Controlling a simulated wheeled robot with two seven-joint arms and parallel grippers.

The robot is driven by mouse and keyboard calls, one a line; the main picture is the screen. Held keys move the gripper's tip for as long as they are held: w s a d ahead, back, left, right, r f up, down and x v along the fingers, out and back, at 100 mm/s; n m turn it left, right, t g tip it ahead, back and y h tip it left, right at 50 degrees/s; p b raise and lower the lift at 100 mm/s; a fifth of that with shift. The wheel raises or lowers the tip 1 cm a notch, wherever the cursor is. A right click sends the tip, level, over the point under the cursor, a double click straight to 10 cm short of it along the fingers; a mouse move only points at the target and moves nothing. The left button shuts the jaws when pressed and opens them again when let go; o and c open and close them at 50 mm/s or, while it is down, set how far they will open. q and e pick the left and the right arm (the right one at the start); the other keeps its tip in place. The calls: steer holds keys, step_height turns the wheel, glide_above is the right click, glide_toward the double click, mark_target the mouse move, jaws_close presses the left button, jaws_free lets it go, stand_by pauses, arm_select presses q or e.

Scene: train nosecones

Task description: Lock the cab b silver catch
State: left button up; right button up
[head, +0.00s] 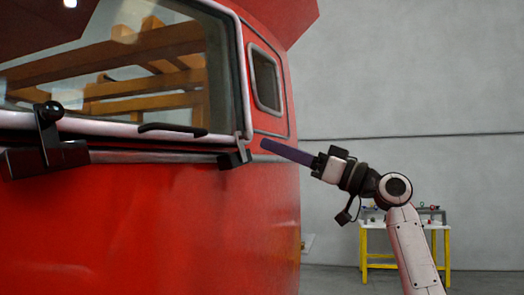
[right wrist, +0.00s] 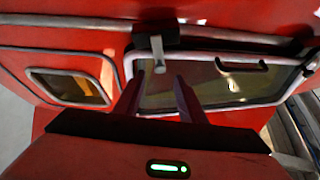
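A catch with a black base block (head: 231,160) sits at the lower right corner of the cab's windshield frame. Its short silver lever (head: 241,148) points up against the frame. In the right wrist view the black base (right wrist: 155,36) is at top centre, and the silver lever (right wrist: 159,53) hangs toward the window, ending in a rounded tip. My right gripper (head: 265,144) has long purple fingers aimed at this catch, a short way to its right. In the right wrist view the fingers (right wrist: 158,80) are apart and empty, with the lever tip beyond the gap. My left gripper is out of view.
A second catch with a dark lever and ball knob (head: 49,111) is at the left of the red cab (head: 130,225). A black handle (head: 172,130) runs along the frame. A yellow-legged table (head: 405,265) stands by the grey wall behind my right arm.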

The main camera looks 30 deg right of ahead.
steer(key=b+v, duration=0.1)
steer(key=v, duration=0.2)
steer(key=shift+s+d+f, duration=0.1)
steer(key=shift+s, duration=0.2)
